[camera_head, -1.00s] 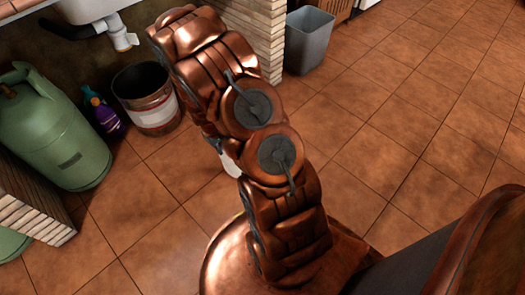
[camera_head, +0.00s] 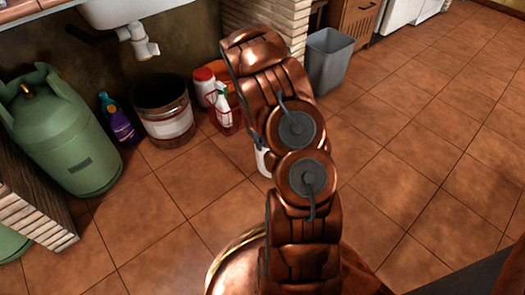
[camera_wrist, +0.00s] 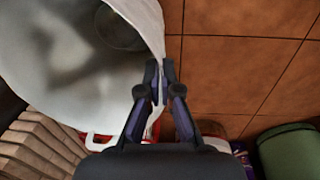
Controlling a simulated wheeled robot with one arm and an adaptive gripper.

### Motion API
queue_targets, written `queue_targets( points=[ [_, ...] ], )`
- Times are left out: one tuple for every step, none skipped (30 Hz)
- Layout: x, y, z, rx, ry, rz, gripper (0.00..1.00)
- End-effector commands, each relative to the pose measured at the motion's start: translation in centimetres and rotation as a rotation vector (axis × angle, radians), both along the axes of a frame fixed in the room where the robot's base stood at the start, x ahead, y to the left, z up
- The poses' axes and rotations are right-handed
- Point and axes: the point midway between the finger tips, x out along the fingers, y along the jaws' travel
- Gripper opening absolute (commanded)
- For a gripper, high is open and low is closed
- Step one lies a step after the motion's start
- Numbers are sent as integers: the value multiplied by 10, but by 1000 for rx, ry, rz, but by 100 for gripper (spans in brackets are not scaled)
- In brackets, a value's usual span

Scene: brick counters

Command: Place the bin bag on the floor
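The white bin bag (camera_wrist: 70,70) fills the upper left of the wrist view, with its rounded side and dark inner part showing. My gripper (camera_wrist: 160,72) is at the bag's right edge, its two fingertips close together with the edge running between them. It looks shut on that edge. In the head view my arm hides the gripper and most of what it holds. Only a small white piece shows beside the arm's joints, and I cannot tell surely that it is the bag. The tiled floor (camera_head: 195,220) lies below; the wrist view also shows it (camera_wrist: 235,65).
A green gas cylinder (camera_head: 62,135), purple bottle (camera_head: 118,122), metal bucket (camera_head: 163,115) and red caddy with bottles (camera_head: 222,112) stand along the wall at left. A grey bin (camera_head: 327,62) stands beyond the brick pillar (camera_head: 262,20). Open floor lies to the right.

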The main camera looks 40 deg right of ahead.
Motion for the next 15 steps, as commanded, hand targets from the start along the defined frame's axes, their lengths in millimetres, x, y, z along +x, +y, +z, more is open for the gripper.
queue_targets(
  points=[
    [1, -6, -2, 0, 0, -1, 0],
    [2, -8, -2, 0, 0, -1, 0],
    [2, -10, -2, 0, -1, 0, 0],
    [3, -12, -2, -1, -1, 0, 0],
    [3, -12, -1, -1, -1, 0, 0],
    [3, -14, -1, -1, -1, 0, 0],
    [3, -15, -2, -1, -1, 1, 0],
    [4, -16, -2, -2, -2, 1, 0],
    [4, -19, -2, -2, -2, 1, 0],
    [5, -21, -3, -2, -3, 0, 0],
    [4, -20, -10, -1, -1, 1, 0],
    [4, -19, -17, -1, 0, 1, 0],
    [3, -19, -22, 0, 1, 0, 0],
    [3, -19, -26, 1, 1, 0, 0],
    [3, -19, -32, 1, 1, 1, 0]
  ],
)
